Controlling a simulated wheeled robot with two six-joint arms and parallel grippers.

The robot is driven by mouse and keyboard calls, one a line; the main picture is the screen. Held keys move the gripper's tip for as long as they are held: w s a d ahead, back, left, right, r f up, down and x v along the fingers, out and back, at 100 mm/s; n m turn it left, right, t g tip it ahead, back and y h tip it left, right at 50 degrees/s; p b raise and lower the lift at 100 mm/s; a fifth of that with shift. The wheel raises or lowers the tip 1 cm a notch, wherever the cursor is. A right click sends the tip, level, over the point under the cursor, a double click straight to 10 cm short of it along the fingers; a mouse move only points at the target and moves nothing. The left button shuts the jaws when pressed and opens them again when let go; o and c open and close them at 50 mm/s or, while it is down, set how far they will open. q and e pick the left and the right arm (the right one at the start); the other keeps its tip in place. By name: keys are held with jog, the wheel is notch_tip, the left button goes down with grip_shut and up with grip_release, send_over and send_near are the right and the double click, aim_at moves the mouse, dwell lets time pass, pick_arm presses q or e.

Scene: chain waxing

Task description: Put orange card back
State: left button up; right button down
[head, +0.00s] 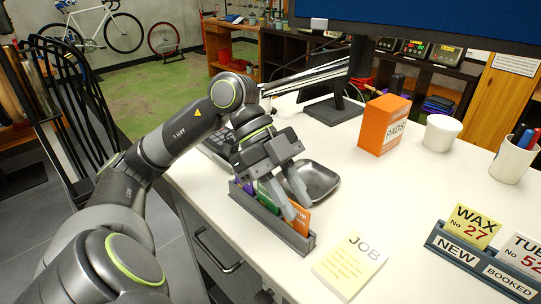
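The orange card (300,220) stands in the right end of a long grey card rack (270,222) near the table's front edge. A green card (266,199) and a purple card (243,187) stand in the same rack, to its left. My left gripper (298,209) points down at the orange card, one finger on the near side and the other on the far side. I cannot tell whether the fingers press on the card or stand slightly apart from it. The card's lower part is hidden by the rack wall. My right gripper is not in view.
A card stand (480,264) with WAX and TUBE cards is at the right. An orange box (383,125), white bowl (442,133) and pen cup (512,160) stand farther back.

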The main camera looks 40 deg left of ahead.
pick_arm(q)
jog(key=b+v, duration=0.1)
jog(key=v, duration=0.9)
jog(key=shift+a+r, duration=0.25)
jog(key=shift+r, duration=0.05)
